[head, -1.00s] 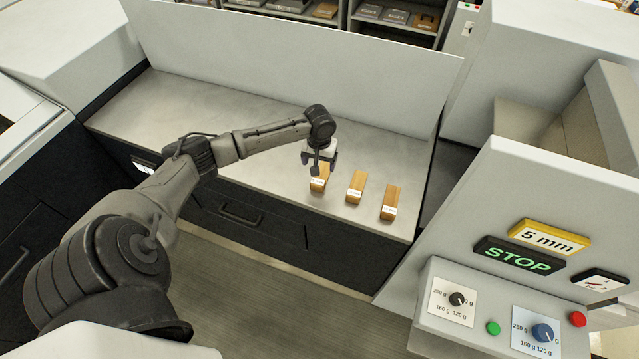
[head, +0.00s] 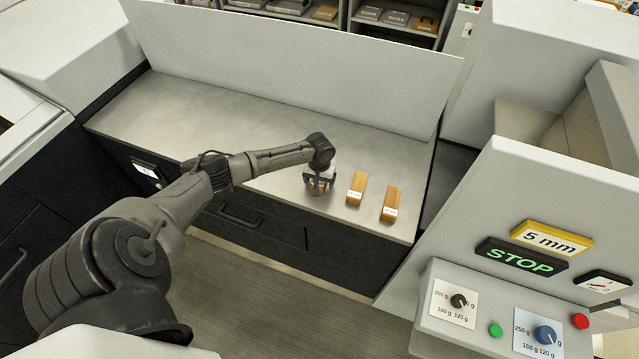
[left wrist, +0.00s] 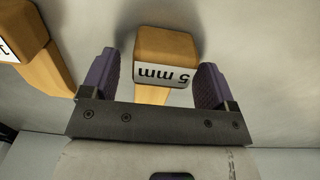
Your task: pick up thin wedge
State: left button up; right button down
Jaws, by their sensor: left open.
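Three wooden wedges with white labels are on the grey counter. The leftmost wedge is mostly hidden under my left gripper (head: 319,184) in the head view. In the left wrist view this wedge (left wrist: 166,45) shows a "5 mm" label and lies between the two purple fingers of the open gripper, with a gap on each side. The middle wedge (head: 357,187) and the right wedge (head: 391,202) stand apart to its right. Their labels are too small to read, so I cannot tell which wedge is thinnest. My right gripper is out of view.
The counter (head: 230,110) is clear to the left of the wedges. A white upright panel (head: 290,60) runs along its back. A control box (head: 450,335) with knobs and buttons stands at the front right, below a "STOP" sign (head: 520,255).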

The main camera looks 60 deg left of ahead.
pick_arm(q)
jog(key=c, duration=1)
jog(key=shift+c, duration=0.2)
